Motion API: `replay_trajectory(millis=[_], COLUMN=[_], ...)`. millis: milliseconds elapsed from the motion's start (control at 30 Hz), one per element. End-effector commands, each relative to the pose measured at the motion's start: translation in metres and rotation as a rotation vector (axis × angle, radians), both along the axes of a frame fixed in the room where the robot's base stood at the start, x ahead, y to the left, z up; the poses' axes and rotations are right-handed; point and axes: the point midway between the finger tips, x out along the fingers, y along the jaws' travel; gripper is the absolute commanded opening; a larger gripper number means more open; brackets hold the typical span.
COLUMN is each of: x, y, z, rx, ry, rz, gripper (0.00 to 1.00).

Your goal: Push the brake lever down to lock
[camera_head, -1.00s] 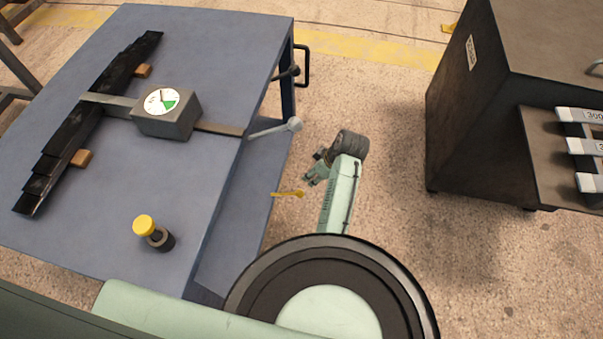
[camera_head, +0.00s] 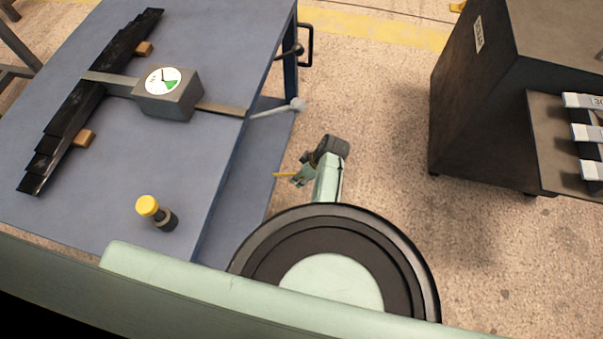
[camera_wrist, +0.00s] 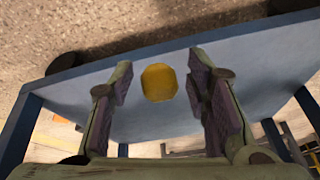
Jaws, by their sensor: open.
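The yellow brake lever (camera_head: 282,174) sticks out from the right side of the blue cart (camera_head: 225,62), low down by its lower shelf (camera_head: 237,190). In the head view my gripper (camera_head: 296,179) is beside the lever's outer end and hides part of it. In the wrist view the lever's yellow end (camera_wrist: 159,82) shows between the two fingers of my gripper (camera_wrist: 160,88), which are apart. I see a gap on both sides of the lever's end. I cannot tell whether it lies in front of the fingertips or between them.
A gauge box (camera_head: 168,93) with a metal bar, a black stepped leaf stack (camera_head: 75,115) and a yellow-capped bottle (camera_head: 158,212) are on the cart top. A grey handle (camera_head: 290,108) juts from the cart above my gripper. A dark cabinet (camera_head: 480,110) stands at right, with bare floor between.

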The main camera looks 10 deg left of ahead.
Motion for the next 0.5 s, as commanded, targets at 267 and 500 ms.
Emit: replay_trajectory(millis=[267, 500], x=[0.0002, 0.0002], y=[0.0000, -0.0001], z=[0.0000, 0.0002], rx=[0.000, 0.000], ry=[-0.001, 0.000], rz=[0.000, 0.000], gripper=[0.40, 0.24])
